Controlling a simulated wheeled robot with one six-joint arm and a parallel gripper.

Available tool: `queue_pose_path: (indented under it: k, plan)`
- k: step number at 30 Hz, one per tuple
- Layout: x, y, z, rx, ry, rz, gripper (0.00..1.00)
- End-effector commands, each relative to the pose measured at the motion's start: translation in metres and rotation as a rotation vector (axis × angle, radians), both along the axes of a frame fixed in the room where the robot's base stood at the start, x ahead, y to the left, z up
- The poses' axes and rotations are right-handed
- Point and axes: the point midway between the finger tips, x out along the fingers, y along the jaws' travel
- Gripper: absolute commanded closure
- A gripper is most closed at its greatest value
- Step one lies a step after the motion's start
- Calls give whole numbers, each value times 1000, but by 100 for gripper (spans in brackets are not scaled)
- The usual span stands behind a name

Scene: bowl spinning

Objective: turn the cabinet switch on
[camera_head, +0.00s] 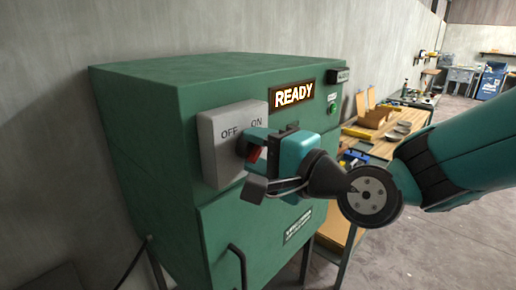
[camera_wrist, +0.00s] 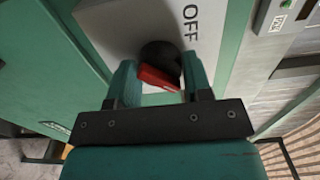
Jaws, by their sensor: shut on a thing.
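The green cabinet (camera_head: 150,110) carries a grey switch plate (camera_head: 222,140) marked OFF and ON. The plate also shows in the wrist view (camera_wrist: 120,28), where only OFF is readable. The switch has a round dark hub (camera_wrist: 160,53) and a red handle (camera_wrist: 157,78). My gripper (camera_head: 256,163) is at the plate, below the ON label, and is shut on the red handle. In the wrist view the handle lies between my two fingers (camera_wrist: 160,75), slightly tilted. In the head view my gripper mostly hides the handle.
A lit READY sign (camera_head: 292,95) and a green lamp (camera_head: 332,108) are on the cabinet front. A bar handle (camera_head: 238,265) stands out from the door below. A wooden workbench (camera_head: 385,145) with several items stands behind, to the right. Open floor (camera_head: 465,240) lies at the right.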

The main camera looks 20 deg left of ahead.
Motion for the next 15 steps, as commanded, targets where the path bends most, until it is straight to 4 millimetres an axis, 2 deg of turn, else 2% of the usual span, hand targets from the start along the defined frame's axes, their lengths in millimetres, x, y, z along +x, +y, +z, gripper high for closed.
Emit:
queue_pose_path:
  k: [11, 12, 14, 15]
  plan:
    - [1, 0, 1, 3, 2, -2, 78]
    - [1, 0, 1, 3, 2, -2, 45]
    - [1, 0, 1, 3, 2, -2, 32]
    - [1, 0, 0, 3, 2, -1, 29]
